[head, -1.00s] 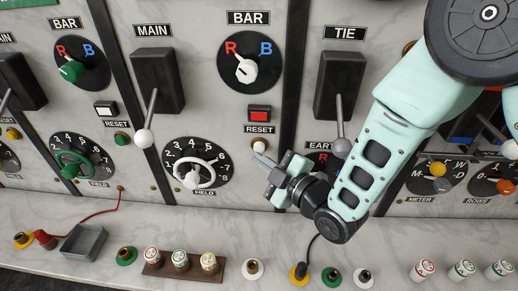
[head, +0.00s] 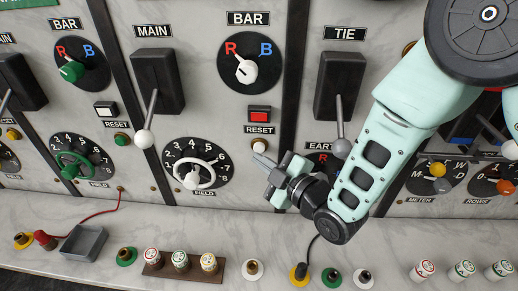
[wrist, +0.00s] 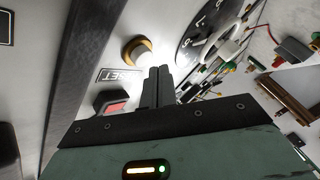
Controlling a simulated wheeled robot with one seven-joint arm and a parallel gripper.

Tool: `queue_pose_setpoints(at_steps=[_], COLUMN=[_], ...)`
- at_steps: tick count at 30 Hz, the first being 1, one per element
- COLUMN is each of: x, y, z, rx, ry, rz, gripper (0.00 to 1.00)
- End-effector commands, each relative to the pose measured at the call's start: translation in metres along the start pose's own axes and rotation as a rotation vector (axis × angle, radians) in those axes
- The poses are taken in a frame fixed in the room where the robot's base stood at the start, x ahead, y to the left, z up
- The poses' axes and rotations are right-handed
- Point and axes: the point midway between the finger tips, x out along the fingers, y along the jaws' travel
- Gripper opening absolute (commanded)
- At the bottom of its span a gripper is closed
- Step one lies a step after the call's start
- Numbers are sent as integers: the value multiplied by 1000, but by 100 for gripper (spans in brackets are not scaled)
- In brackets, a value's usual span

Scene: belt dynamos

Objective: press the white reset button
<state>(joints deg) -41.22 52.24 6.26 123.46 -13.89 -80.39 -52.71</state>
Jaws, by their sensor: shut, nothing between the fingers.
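The white reset button (head: 259,146) is small and round, in a brass-coloured collar, under a RESET label and a red rectangular window (head: 259,115). In the wrist view the white button (wrist: 135,53) is just ahead of my fingertips, a little to the left. My gripper (head: 260,160) is shut and empty, with its tips just below the button in the head view. The closed fingers (wrist: 157,73) also show in the wrist view. I cannot tell how wide the gap to the button is. The button is not hidden.
A FIELD dial with a white handwheel (head: 190,177) is left of my gripper. The TIE lever (head: 341,146) and a partly hidden EARTH dial (head: 321,160) are close on the right. A green button (head: 121,139) is on the left panel. Sockets and plugs line the ledge (head: 225,225) below.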

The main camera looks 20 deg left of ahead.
Motion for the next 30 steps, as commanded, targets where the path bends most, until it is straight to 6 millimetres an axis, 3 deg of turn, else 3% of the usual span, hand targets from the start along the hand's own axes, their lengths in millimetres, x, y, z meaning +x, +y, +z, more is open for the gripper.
queue_pose_setpoints(at_steps=[30], x=[5], y=[3], z=[4], rx=[0], ry=[2], rz=[2], gripper=[0])
